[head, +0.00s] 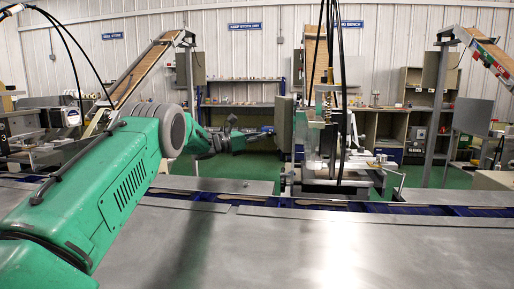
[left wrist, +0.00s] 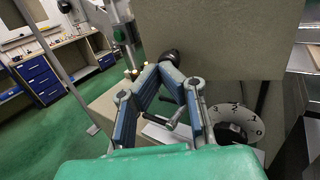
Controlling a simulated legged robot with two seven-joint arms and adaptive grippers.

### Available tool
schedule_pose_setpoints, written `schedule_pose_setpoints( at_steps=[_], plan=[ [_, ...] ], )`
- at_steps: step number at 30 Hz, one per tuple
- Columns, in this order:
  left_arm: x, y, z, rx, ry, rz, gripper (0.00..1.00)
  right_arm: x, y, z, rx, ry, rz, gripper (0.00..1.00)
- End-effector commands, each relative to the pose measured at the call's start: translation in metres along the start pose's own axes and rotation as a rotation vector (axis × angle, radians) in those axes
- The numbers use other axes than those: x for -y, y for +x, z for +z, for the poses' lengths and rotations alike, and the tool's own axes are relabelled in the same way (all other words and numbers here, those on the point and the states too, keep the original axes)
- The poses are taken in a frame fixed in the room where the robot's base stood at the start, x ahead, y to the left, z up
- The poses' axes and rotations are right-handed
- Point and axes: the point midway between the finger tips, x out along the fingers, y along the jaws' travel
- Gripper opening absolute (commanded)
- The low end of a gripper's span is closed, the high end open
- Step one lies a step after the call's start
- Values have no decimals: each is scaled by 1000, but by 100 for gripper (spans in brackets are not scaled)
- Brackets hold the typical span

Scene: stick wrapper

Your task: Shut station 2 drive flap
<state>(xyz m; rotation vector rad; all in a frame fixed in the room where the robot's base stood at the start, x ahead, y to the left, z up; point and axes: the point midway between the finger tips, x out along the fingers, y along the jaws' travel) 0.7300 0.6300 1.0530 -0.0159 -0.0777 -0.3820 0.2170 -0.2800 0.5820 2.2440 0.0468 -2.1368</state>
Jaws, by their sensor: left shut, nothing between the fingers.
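The middle station (head: 328,140) stands beyond the conveyor in the head view. A grey panel (head: 284,122), which looks like its drive flap, stands out at the station's left side. In the left wrist view the panel (left wrist: 220,35) fills the upper right. My left gripper (head: 268,131) is shut and empty, with its tips close to the panel's left face. In the left wrist view the fingers of the gripper (left wrist: 165,70) converge beside a black knob (left wrist: 170,56) at the panel's lower edge; contact cannot be told. My right gripper is not in view.
A white dial with dark marks (left wrist: 235,122) lies below the panel. The steel table (head: 320,240) in front is clear, with a blue-edged conveyor (head: 350,206) behind it. Black cables (head: 342,90) hang before the station. Blue drawers (left wrist: 38,70) stand far off.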

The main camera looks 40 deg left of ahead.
Motion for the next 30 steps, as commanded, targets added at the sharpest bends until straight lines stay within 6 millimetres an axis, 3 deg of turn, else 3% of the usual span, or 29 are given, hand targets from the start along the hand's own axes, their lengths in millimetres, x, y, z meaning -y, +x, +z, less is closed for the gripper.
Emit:
schedule_pose_setpoints(
  at_steps=[3,13,30],
  plan=[
    [-2,12,-5,-2,4,-2,0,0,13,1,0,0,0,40],
    [-6,36,-3,0,2,-1,0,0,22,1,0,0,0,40],
    [-6,43,-2,1,0,-1,0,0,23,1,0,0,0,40]
  ],
)
